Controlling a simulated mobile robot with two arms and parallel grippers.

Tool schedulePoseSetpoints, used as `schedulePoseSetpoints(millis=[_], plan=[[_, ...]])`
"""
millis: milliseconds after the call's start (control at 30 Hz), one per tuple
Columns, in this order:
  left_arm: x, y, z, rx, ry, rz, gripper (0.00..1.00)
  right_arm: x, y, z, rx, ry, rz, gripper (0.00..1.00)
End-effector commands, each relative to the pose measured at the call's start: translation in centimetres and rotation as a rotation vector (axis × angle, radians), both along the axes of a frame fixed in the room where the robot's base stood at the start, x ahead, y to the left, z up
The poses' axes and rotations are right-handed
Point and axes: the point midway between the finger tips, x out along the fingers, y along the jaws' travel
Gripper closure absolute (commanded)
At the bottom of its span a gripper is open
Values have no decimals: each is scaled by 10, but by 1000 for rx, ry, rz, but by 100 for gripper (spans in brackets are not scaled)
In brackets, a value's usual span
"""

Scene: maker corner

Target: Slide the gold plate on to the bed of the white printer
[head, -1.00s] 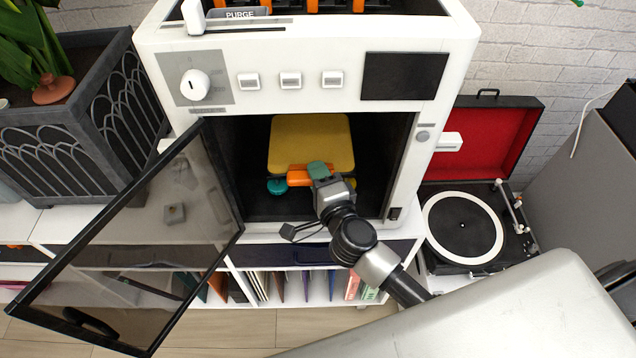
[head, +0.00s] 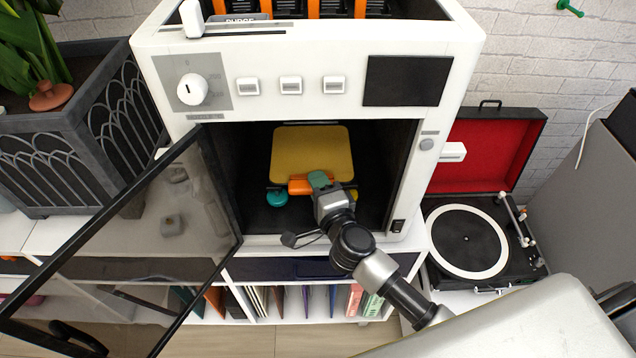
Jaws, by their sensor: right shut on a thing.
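The gold plate (head: 312,152) is inside the open chamber of the white printer (head: 300,52), lying about level, with an orange grip (head: 299,185) along its near edge. My right gripper (head: 319,181) reaches in from the front right and is shut on this orange grip; a green part shows at its fingertips. The printer's bed is mostly hidden under and behind the plate, so I cannot tell whether the plate rests fully on it. A teal knob (head: 277,198) shows below the plate's near left corner, and a yellow one is partly hidden at the right. My left gripper is not in view.
The printer's dark glass door (head: 120,250) hangs open to the left. The chamber's side walls stand close on both sides of the plate. A planter (head: 75,150) is at the left; a turntable (head: 466,238) with a red-lined lid is at the right.

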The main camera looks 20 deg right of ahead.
Motion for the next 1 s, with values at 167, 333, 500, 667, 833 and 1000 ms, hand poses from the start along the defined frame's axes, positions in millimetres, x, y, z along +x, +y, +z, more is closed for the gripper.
schedulePoseSetpoints(millis=[167,333,500,667,833,1000], plan=[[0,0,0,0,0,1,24,0,0,1,0,-1,0,100],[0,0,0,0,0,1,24,0,0,1,0,-1,0,70],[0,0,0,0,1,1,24,0,0,1,0,-1,0,49],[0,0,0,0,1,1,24,0,0,0,0,0,0,49],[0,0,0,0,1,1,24,0,0,0,0,1,0,23],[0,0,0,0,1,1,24,0,0,0,0,1,0,0]])
